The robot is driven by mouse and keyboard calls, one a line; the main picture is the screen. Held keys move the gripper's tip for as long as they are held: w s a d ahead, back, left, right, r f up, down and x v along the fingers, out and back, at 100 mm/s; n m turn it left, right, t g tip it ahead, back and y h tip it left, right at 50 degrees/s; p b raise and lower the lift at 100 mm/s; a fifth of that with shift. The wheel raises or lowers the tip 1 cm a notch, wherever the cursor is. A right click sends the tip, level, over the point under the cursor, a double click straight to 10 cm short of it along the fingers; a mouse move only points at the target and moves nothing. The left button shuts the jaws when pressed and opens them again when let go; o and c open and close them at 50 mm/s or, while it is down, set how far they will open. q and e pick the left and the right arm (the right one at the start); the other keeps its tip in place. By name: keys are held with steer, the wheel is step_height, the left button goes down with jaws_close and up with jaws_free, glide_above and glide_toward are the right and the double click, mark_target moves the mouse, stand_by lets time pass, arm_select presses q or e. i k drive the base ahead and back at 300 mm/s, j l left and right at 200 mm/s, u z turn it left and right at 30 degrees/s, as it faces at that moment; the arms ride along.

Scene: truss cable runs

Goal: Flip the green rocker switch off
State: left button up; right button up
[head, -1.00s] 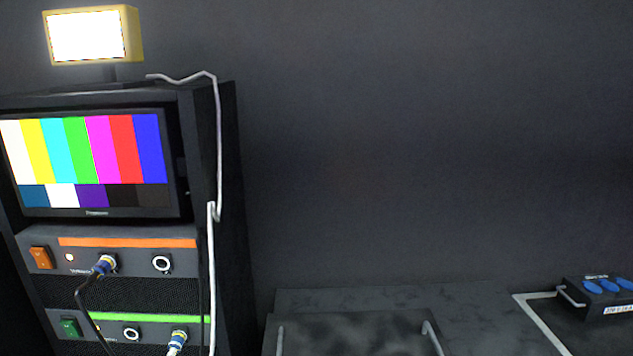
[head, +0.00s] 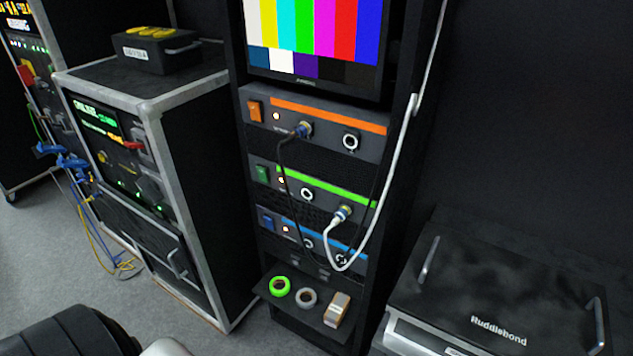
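The green rocker switch (head: 263,175) sits at the left end of the green-striped unit (head: 325,189) in the middle of the rack. A small light (head: 281,181) shows just right of it. Which way the rocker is tipped is too small to tell. A black cable (head: 283,165) from the orange-striped unit above hangs down in front of the green unit, right of the switch. A white cable plug (head: 343,213) sits in the green unit's right socket; its left socket (head: 307,195) is empty. Neither of my grippers is in view.
An orange switch (head: 255,110) is above and a blue switch (head: 266,219) below. A shelf (head: 292,309) holds green tape, grey tape and a small tan block. A silver-edged case (head: 205,200) stands left, a black case (head: 500,290) right. Grey floor (head: 50,260) is open at left.

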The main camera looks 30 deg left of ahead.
mark_target(262, 172)
steer(key=u, duration=1.4)
